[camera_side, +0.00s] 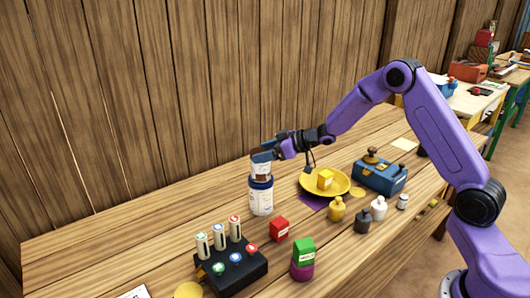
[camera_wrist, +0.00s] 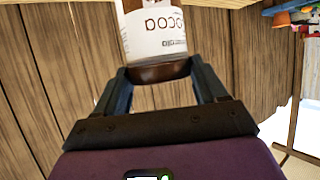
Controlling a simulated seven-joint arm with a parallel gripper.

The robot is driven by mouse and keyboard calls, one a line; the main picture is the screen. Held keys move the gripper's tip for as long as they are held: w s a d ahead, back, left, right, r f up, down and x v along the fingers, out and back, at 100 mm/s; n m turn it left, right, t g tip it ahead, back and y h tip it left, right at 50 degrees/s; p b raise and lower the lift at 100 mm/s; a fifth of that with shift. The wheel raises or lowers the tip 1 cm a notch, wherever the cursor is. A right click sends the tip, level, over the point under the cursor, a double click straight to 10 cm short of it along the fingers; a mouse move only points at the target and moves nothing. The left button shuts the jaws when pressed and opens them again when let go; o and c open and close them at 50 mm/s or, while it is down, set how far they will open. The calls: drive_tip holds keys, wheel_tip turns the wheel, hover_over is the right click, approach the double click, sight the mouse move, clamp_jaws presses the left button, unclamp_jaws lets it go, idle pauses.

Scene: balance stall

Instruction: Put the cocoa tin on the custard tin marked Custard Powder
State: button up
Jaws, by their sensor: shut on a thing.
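My gripper (camera_side: 264,156) is shut on the cocoa tin (camera_side: 262,171), a brown and white tin, mostly covered by the fingers in the side view. In the wrist view, the cocoa tin (camera_wrist: 155,35) sits between the two fingers of my gripper (camera_wrist: 160,78), its "cocoa" lettering upside down. In the side view it is directly above a blue tin (camera_side: 261,196) with a white label, which stands upright on the table. I cannot tell whether the two tins touch. The blue tin's label is too small to read, so I cannot confirm that it says Custard Powder.
A yellow dish (camera_side: 341,184) with a yellow block (camera_side: 325,179) stands right of the blue tin, before a blue balance (camera_side: 381,175). The table's left side is clear.

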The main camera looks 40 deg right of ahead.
drive_tip(key=o, duration=1.2)
drive_tip(key=shift+f, duration=0.1)
drive_tip(key=shift+o, duration=0.2)
